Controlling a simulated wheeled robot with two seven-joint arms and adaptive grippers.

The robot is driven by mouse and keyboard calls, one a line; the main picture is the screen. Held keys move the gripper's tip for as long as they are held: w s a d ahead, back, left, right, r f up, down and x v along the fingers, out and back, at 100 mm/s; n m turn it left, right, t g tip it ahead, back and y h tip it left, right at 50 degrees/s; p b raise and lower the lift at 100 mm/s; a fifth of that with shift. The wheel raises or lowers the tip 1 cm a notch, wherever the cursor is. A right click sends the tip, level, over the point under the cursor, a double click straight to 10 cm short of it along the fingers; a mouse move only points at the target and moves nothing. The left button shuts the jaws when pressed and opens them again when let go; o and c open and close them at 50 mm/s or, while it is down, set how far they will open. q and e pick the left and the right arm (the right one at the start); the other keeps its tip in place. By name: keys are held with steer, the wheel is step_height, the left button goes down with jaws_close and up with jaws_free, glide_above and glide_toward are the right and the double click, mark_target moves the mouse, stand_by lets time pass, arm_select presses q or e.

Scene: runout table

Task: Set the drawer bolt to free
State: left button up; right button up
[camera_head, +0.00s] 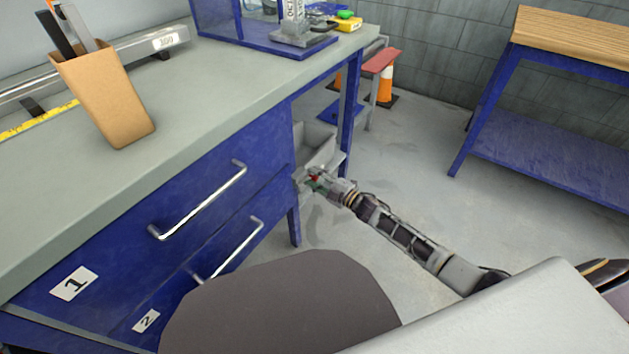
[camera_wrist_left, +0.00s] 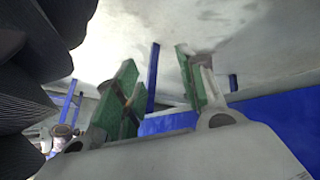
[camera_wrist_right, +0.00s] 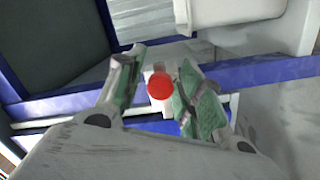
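The bolt's red round knob (camera_wrist_right: 160,86) sits on a pale metal piece at the blue frame in the right wrist view, and shows as a small red spot in the head view (camera_head: 314,178). My right gripper (camera_wrist_right: 160,75) is open, with its green-padded fingers either side of the knob. The right finger looks close to it; contact cannot be told. In the head view this gripper (camera_head: 318,182) is at the bench's right end, beside the blue drawers numbered 1 (camera_head: 170,215) and 2 (camera_head: 225,260). My left gripper (camera_wrist_left: 158,70) is open and empty in its wrist view.
A grey bin (camera_head: 316,145) hangs at the bench end, just behind my right gripper. The worktop (camera_head: 200,110) carries a tan pen cup (camera_head: 105,95). A wooden-topped table (camera_head: 570,35) stands at right. Open floor (camera_head: 420,170) lies between.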

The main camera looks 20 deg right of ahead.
steer(key=shift+o, duration=0.8)
steer(key=shift+w+d+r, duration=0.1)
steer(key=shift+w+r, duration=0.1)
steer(key=shift+r, duration=0.2)
steer(key=shift+f, duration=0.15)
steer(key=shift+s+f, duration=0.1)
steer(key=shift+s, duration=0.05)
steer(key=shift+f, duration=0.1)
steer(key=v, duration=1.2)
